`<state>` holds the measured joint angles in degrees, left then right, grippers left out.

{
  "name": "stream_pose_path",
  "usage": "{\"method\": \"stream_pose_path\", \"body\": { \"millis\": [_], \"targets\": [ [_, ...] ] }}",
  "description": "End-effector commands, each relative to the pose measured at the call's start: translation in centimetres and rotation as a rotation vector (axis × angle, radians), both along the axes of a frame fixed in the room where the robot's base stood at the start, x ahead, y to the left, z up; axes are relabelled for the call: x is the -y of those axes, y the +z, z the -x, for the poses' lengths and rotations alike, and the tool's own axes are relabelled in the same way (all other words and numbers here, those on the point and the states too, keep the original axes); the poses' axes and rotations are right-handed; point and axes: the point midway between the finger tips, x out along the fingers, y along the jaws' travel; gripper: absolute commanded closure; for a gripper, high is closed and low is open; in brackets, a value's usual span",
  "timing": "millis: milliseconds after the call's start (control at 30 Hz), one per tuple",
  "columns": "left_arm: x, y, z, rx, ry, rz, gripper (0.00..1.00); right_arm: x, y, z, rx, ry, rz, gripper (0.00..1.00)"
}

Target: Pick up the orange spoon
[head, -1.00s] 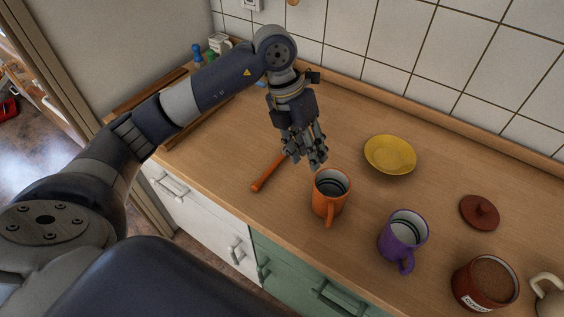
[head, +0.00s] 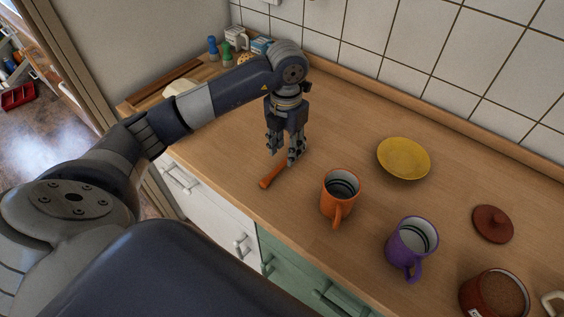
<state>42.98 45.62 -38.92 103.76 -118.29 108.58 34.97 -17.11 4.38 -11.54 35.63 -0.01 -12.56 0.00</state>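The orange spoon (head: 271,177) lies on the wooden counter in the head view, left of the orange mug. Its handle end points toward the counter's front edge, and its far end is hidden by my gripper. My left gripper (head: 283,157) points down over the spoon's far part with its fingers apart, one on each side of it. I cannot tell whether the fingertips touch the spoon or the counter. My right gripper is not in view.
An orange mug (head: 339,194) stands close to the right of the spoon, with a purple mug (head: 411,247) beyond it. A yellow plate (head: 404,159), a red-brown lid (head: 492,224) and a red-brown jar (head: 494,297) are farther right. A tiled wall (head: 420,60) rises behind.

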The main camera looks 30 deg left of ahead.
Motion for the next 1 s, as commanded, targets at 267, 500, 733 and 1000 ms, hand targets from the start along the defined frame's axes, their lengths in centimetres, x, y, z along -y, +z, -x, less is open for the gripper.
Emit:
{"method": "stream_pose_path", "body": {
  "millis": [267,500,733,1000],
  "targets": [
    [-0.2,-3.2,0.3,-0.002,0.001,0.001,0.64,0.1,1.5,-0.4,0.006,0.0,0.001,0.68],
    [-0.2,-3.7,0.2,0.0,-0.001,0.001,0.64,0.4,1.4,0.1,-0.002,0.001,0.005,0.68],
    [-0.2,-3.6,0.2,0.0,-0.001,0.0,1.0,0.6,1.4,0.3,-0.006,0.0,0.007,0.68],
    [-0.2,-3.6,0.2,0.001,0.0,0.0,1.0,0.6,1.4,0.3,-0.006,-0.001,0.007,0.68]
  ]
}}
